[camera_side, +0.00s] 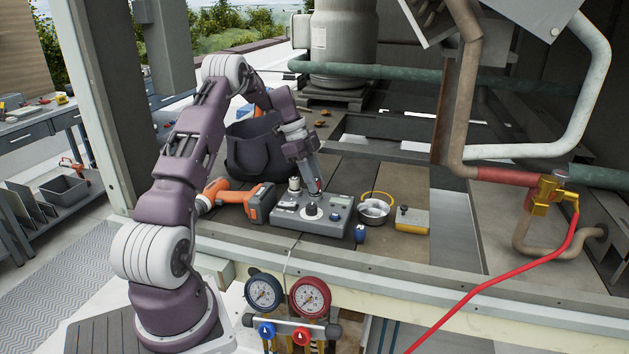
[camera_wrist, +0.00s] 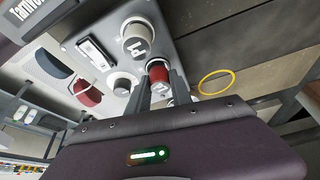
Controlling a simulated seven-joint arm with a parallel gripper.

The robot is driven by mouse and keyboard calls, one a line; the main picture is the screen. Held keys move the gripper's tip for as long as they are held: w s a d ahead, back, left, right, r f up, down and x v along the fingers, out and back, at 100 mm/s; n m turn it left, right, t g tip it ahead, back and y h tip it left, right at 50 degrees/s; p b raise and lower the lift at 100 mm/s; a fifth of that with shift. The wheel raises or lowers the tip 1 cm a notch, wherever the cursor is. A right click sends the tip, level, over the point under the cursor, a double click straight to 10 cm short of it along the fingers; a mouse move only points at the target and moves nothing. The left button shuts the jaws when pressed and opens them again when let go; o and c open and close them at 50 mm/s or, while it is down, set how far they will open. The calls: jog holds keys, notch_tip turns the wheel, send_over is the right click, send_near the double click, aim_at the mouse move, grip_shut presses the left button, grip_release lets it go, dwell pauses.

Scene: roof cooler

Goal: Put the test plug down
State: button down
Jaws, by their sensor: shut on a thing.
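The test plug (camera_wrist: 158,74), with a red body and a pale marked end, is between the two fingers of my gripper (camera_wrist: 160,92) in the wrist view. In the side view my gripper (camera_side: 317,188) points down over the back of a grey test box (camera_side: 339,229), and only a bit of red shows at its tips. I cannot tell whether the plug touches the box. A pale cylinder (camera_side: 294,184) stands on the box to the left of my gripper; a similar pale cylinder with a dark marked top (camera_wrist: 138,42) shows beside the plug in the wrist view.
An orange drill (camera_side: 258,202) lies left of the box and a black bag (camera_side: 253,147) stands behind it. A metal bowl (camera_side: 374,210) with a yellow ring, a small blue object (camera_side: 360,233) and a yellow block (camera_side: 411,221) are on the right. Bare deck lies behind them.

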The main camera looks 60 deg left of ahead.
jog(key=shift+f, duration=0.3)
jog(key=c, duration=1.1)
grip_release()
jog(key=shift+c, duration=0.2)
